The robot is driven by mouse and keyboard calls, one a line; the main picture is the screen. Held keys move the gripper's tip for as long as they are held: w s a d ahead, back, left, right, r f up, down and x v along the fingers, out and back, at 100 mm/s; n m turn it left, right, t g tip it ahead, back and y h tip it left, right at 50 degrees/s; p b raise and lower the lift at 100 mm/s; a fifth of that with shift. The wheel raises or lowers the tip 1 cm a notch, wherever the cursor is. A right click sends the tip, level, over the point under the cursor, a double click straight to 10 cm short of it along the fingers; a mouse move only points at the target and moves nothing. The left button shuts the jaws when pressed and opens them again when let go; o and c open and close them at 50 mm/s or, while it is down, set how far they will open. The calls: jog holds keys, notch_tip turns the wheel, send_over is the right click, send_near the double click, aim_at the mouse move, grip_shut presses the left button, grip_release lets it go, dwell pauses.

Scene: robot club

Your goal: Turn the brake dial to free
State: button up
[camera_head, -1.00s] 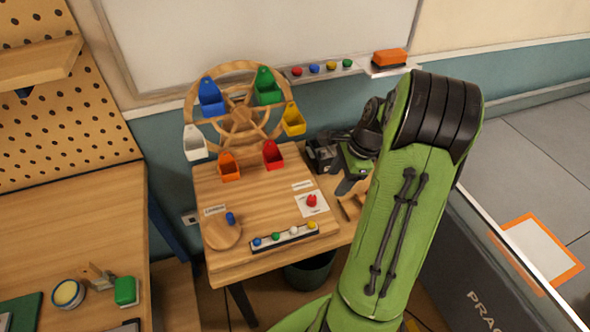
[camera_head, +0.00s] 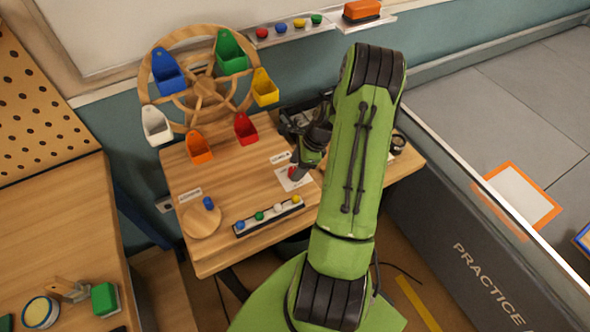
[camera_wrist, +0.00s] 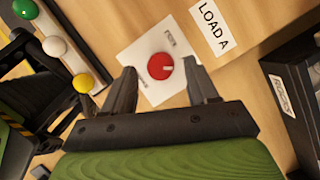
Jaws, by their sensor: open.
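The brake dial (camera_wrist: 160,67) is a round red knob with a pale pointer mark on a white label plate (camera_wrist: 138,54), which has small print on two sides. In the wrist view the pointer mark points right, toward my right finger. In the head view the dial (camera_head: 293,172) is partly hidden by my gripper (camera_head: 303,170). In the wrist view my gripper (camera_wrist: 163,92) is open, with its two dark fingers on either side of the dial's near edge. I cannot tell whether they touch it.
A wooden wheel (camera_head: 205,92) with several coloured buckets stands behind the dial. A strip of coloured balls (camera_head: 268,216) and a round wooden disc with a blue peg (camera_head: 202,222) lie to the left. A "LOAD A" label (camera_wrist: 213,27) is beside the plate.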

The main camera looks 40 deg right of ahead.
jog(key=shift+x, duration=0.75)
jog(key=shift+c, duration=0.4)
jog(key=c, duration=0.9)
jog(key=shift+c, duration=0.2)
